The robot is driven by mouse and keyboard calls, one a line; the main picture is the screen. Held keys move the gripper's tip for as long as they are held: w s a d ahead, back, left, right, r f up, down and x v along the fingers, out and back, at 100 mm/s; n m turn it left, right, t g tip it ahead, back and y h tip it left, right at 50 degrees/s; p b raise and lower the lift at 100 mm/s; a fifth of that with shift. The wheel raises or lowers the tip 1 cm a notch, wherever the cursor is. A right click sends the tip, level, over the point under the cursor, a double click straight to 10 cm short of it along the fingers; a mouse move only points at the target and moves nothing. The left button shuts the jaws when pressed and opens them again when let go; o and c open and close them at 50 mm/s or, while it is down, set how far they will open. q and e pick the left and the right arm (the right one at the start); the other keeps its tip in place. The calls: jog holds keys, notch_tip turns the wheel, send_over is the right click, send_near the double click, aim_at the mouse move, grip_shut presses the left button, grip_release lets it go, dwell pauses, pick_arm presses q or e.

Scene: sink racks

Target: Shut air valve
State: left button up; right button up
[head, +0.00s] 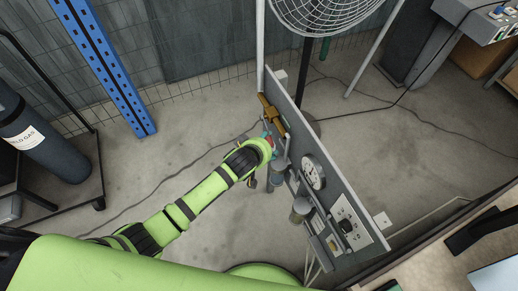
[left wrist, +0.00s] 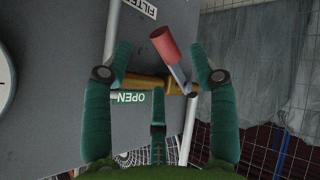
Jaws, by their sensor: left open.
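The air valve has a brass body (head: 271,115) on the upright grey panel in the head view. In the left wrist view its brass pipe (left wrist: 150,82) crosses the middle, and its lever with a red grip (left wrist: 163,43) sticks out toward the camera. In the head view this gripper (head: 267,138) is at the panel, mostly hidden by my wrist. My right gripper is not in view.
The panel also carries a round gauge (head: 313,171) and a control box (head: 347,226). A fan (head: 325,12) stands behind it. A gas cylinder (head: 45,146) on a cart is at the left, near a blue post (head: 105,68). Floor around the panel is mostly clear, with cables.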

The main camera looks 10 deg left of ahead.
pick_arm(q)
jog(key=v, duration=0.8)
jog(key=shift+f, duration=0.15)
jog(key=c, duration=1)
jog(key=shift+s+a+f+m, duration=0.1)
jog(key=shift+a+m, duration=0.05)
jog(key=shift+m, duration=0.35)
grip_shut()
jog(key=w+f+m+h+b, duration=0.2)
jog(key=w+m, duration=0.2)
jog(key=m, duration=0.5)
jog(key=w+d+f+m+t+h+b, duration=0.1)
jog(key=w+f+m+h+b, duration=0.1)
jog(key=m, duration=0.7)
jog(key=shift+w+d+f+m+h+b, duration=0.35)
jog(key=shift+w+f+m+h+b, duration=0.05)
jog(key=shift+w+f+b, duration=0.45)
